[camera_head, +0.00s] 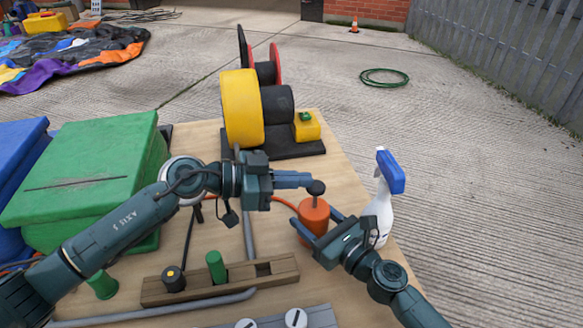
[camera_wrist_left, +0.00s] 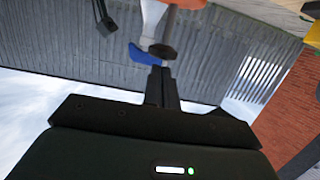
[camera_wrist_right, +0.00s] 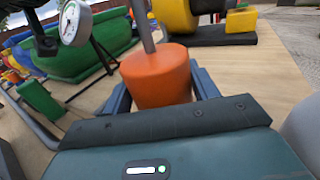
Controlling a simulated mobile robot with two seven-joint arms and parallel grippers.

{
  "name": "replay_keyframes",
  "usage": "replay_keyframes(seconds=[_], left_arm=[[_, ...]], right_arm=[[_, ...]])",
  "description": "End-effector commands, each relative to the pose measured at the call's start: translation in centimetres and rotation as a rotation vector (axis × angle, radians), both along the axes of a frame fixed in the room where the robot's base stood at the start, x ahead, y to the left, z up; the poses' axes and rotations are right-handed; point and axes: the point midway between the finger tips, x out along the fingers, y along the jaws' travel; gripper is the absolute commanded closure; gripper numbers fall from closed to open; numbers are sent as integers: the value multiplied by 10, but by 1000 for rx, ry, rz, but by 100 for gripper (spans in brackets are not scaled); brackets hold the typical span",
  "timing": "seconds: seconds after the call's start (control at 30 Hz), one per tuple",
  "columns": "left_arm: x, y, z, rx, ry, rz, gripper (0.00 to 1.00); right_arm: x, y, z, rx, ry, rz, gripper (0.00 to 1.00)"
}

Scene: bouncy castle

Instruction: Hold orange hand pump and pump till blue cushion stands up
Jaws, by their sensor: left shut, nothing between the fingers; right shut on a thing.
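The orange hand pump (camera_head: 313,214) stands upright on the wooden table, with a grey rod and a round black knob (camera_head: 316,187) on top. My right gripper (camera_head: 317,226) is shut around the pump's orange body, which also shows between its fingers in the right wrist view (camera_wrist_right: 157,78). My left gripper (camera_head: 308,181) is shut and empty. Its fingertips are at the black knob, which also shows just beyond them in the left wrist view (camera_wrist_left: 162,50). I cannot tell if they touch it. I cannot make out a standing blue cushion; a flattened, multicoloured inflatable (camera_head: 80,62) lies at the far left.
A white spray bottle with a blue head (camera_head: 392,172) stands right of the pump. A yellow and black blower (camera_head: 243,108) is at the table's back. A green box (camera_head: 90,165) is on the left. A wooden block with pegs (camera_head: 230,284) lies in front. A gauge (camera_wrist_right: 76,22) shows behind.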

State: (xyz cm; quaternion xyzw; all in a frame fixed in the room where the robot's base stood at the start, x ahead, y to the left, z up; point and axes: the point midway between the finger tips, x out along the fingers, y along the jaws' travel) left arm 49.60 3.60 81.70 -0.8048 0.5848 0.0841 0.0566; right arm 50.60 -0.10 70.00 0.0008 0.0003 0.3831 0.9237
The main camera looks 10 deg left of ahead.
Motion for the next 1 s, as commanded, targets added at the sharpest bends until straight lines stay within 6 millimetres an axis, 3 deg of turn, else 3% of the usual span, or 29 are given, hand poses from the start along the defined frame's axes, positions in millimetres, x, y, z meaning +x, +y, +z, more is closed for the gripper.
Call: replay_keyframes(seconds=[0.37, 0.63, 1.0], left_arm=[[0, 0, -3, 0, 0, -1, 100], [-1, 0, -41, 1, 5, 0, 100], [-1, 0, -46, 4, 3, -2, 100]], right_arm=[[0, 0, 0, 0, 0, 0, 78], [0, 0, 0, 0, 0, 0, 78], [0, 0, 0, 1, 1, 0, 78]])
